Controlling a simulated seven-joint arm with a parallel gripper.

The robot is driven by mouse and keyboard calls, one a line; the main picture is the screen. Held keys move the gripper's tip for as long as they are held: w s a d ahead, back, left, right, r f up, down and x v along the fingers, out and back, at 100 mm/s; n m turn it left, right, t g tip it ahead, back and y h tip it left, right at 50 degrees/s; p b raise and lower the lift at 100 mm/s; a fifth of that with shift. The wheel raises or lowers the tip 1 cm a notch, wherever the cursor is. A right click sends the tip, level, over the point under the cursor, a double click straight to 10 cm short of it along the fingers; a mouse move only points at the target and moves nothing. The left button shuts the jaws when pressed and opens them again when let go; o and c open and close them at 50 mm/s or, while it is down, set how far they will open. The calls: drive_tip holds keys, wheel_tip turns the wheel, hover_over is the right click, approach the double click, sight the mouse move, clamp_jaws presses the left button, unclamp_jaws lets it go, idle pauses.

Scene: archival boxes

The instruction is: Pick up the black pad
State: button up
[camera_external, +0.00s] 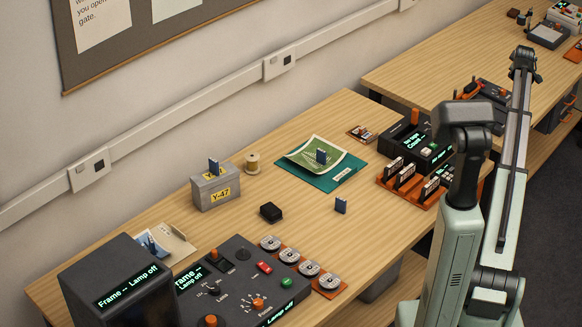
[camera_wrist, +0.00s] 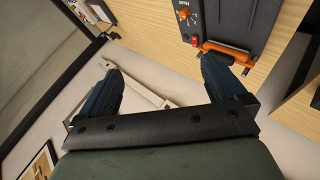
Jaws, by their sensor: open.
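The black pad (camera_external: 271,212) is a small dark block lying flat on the wooden bench in the external view, between the grey Y-47 box and the row of round discs. Nothing touches it. I do not see it in the wrist view. My gripper (camera_wrist: 160,66) shows in the wrist view with two dark blue fingers spread wide and nothing between them. My arm stands at the right of the external view, well away from the pad.
A dark control console (camera_external: 238,283) lies in front. A green folder (camera_external: 334,178) is behind right. Bare bench surrounds the pad.

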drive_tip(key=w+a+r+n+g+y, duration=0.1)
drive_tip(key=a+n, duration=0.1)
drive_tip(key=a, duration=1.1)
drive_tip(key=w+a+n+y, duration=0.2)
drive_tip(key=a, duration=1)
drive_tip(key=s+a+f+n+g+y, duration=0.1)
drive_tip(key=s+a+f, duration=0.15)
drive_tip(key=a, duration=0.65)
drive_tip(key=s+a+f+n+g, duration=0.1)
drive_tip(key=s+a+n, duration=0.15)
drive_tip(key=a, duration=0.65)
drive_tip(key=s+a+f+n+g+y, duration=0.1)
drive_tip(key=s+a+f, duration=0.15)
drive_tip(key=a, duration=0.75)
drive_tip(key=n+g+h, duration=0.2)
drive_tip(key=n+g, duration=0.4)
drive_tip(key=n, duration=0.2)
hover_over(271, 208)
drive_tip(key=f, duration=1.7)
drive_tip(key=shift+a, duration=0.35)
drive_tip(key=shift+s+d+f, duration=0.1)
drive_tip(key=shift+d+f, duration=0.05)
drive_tip(key=shift+f, duration=1.15)
drive_tip(key=shift+d+f, duration=0.15)
drive_tip(key=shift+f, duration=1.15)
